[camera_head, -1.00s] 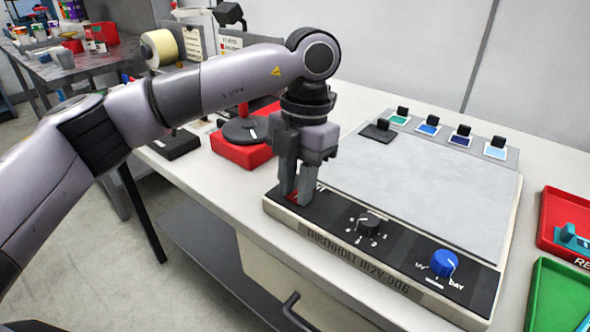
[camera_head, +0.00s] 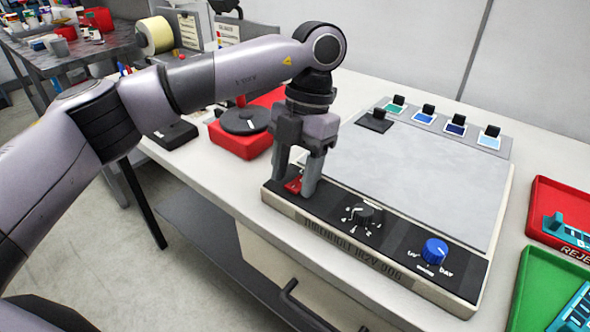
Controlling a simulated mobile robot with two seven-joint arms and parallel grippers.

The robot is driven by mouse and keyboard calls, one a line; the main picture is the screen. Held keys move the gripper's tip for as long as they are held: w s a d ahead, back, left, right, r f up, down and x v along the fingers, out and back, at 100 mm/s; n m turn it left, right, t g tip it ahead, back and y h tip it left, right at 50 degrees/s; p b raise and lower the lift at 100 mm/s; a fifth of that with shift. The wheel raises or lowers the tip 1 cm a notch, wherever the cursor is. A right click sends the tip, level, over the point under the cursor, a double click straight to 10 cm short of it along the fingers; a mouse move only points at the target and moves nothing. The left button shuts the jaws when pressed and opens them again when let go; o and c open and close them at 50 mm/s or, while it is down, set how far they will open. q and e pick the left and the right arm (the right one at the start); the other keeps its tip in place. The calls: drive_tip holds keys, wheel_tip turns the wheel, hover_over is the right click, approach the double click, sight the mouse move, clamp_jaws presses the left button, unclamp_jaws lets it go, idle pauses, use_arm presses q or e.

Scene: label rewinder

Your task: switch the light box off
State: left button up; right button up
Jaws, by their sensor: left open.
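The light box (camera_head: 410,178) lies on the table with a grey, unlit-looking top panel and a black control strip along its front. A red rocker switch (camera_head: 293,186) sits at the left end of the strip. The strip also carries a black knob (camera_head: 364,214) and a blue knob (camera_head: 434,250) marked UV and DAY. My left gripper (camera_head: 295,188) points down over the red switch with its fingers apart, one on each side of it. I cannot tell whether the fingertips touch the strip. My right gripper is not in view.
Several colour samples with black clips (camera_head: 424,114) line the back of the light box. A green tray (camera_head: 545,300) and a red tray (camera_head: 548,200) stand at the right. A red-based device (camera_head: 240,135) stands behind my left gripper.

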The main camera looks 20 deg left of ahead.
sight(301, 180)
use_arm(q)
drive_tip(key=v, duration=0.6)
drive_tip(key=shift+p, duration=0.3)
drive_tip(key=shift+w+r, duration=0.1)
drive_tip(key=shift+r, duration=0.25)
drive_tip(key=shift+d+r, duration=0.1)
drive_tip(key=shift+r, duration=0.1)
